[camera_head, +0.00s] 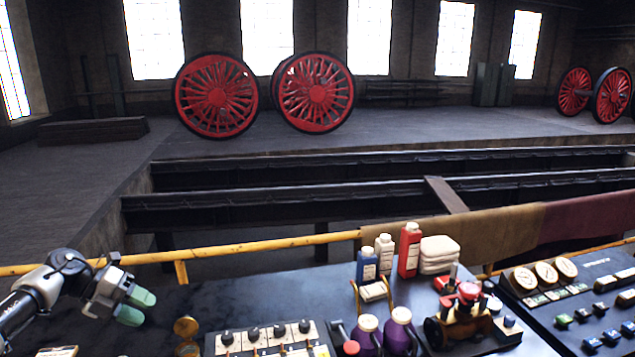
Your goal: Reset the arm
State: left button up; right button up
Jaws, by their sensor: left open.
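My left arm comes in at the lower left. Its gripper (137,305) has green fingertips that stand apart with nothing between them, over the left part of the dark bench top (230,295). The gripper is to the left of a round brass piece (186,326) and apart from the bottles. My right arm and gripper are not in view.
A switch panel (270,340), purple bottles (366,335), a red bottle (409,250), folded white cloths (439,254) and a small brass-and-red engine model (466,318) crowd the bench's middle. A gauge panel (545,275) is at right. A yellow rail (230,248) runs behind.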

pick_arm(q)
jog(key=s+d+f+n+t+h, duration=0.1)
jog(key=s+d+f+n+t, duration=0.15)
jog(key=d+n+t, duration=0.7)
jog(key=s+d+f+n+t, duration=0.1)
jog(key=d+f+n+t, duration=0.25)
jog(key=d, duration=1.25)
jog(key=s+a+f+n+g+y, duration=0.35)
jog(key=s+n, duration=0.25)
jog(key=s, duration=0.5)
jog(key=s+a+f+n+g+y, duration=0.35)
jog(key=s+n, duration=0.25)
jog(key=s, duration=0.6)
jog(key=s+a+f+n+g+y, duration=0.2)
jog(key=s+n+g+y, duration=0.3)
jog(key=s, duration=0.6)
notch_tip(320, 180, down, 34)
jog(key=h+b, duration=0.1)
jog(key=b, duration=0.6)
jog(key=s+a+f+g+b, duration=0.2)
jog(key=s+a+f+b, duration=0.1)
jog(key=s+f, duration=1.3)
notch_tip(320, 180, down, 4)
jog(key=shift+s+f+n+b, duration=0.1)
jog(key=shift+s+n+b, duration=0.25)
jog(key=shift+b, duration=0.5)
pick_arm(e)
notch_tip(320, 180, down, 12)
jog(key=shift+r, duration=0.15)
